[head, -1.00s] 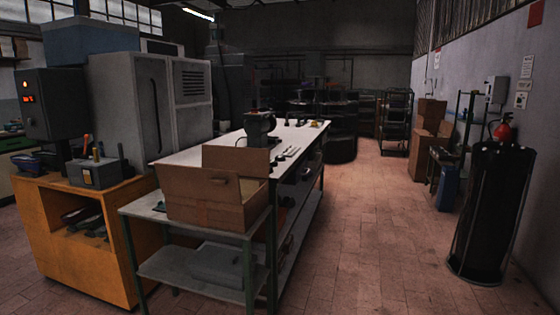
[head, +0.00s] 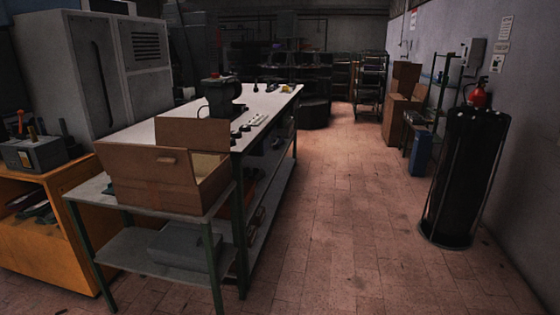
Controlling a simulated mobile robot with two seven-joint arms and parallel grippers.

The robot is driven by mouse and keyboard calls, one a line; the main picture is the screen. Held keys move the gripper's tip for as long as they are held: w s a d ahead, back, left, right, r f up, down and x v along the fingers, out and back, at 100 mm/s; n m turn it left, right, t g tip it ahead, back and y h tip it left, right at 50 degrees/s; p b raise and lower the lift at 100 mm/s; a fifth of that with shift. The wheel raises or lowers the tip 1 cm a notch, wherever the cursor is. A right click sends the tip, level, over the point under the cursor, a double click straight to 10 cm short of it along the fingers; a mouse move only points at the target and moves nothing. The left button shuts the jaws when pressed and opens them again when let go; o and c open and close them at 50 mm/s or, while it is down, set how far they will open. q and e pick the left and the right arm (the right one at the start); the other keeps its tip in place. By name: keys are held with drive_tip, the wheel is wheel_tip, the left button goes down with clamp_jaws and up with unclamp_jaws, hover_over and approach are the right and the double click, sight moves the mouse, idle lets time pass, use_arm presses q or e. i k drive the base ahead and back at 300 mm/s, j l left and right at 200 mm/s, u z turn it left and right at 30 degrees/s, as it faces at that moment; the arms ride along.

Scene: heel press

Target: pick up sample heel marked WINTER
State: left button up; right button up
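I cannot make out a sample heel marked WINTER in the head view. Several small dark and light items (head: 257,120) lie along the right side of the long white-topped workbench (head: 170,131), too small to identify. A dark machine with a red top (head: 221,96) stands on the bench. An open cardboard box (head: 150,180) sits at the bench's near end, its contents mostly hidden by its walls. Neither of my grippers is in view.
An orange cabinet (head: 50,245) with a grey device (head: 38,153) stands at the left. A tall black cylindrical rack (head: 462,180) stands at the right, with a red extinguisher (head: 479,96) behind it.

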sight(244, 128)
drive_tip(key=i+l+z, duration=0.1)
drive_tip(key=i+z, duration=0.2)
drive_tip(key=i, duration=0.3)
drive_tip(key=i+z, duration=0.3)
drive_tip(key=i, duration=0.25)
drive_tip(key=i+z, duration=0.15)
drive_tip(key=i, duration=1.15)
drive_tip(key=i+u, duration=0.5)
drive_tip(key=u, duration=0.25)
drive_tip(key=i+l+u, duration=0.2)
drive_tip(key=u, duration=0.15)
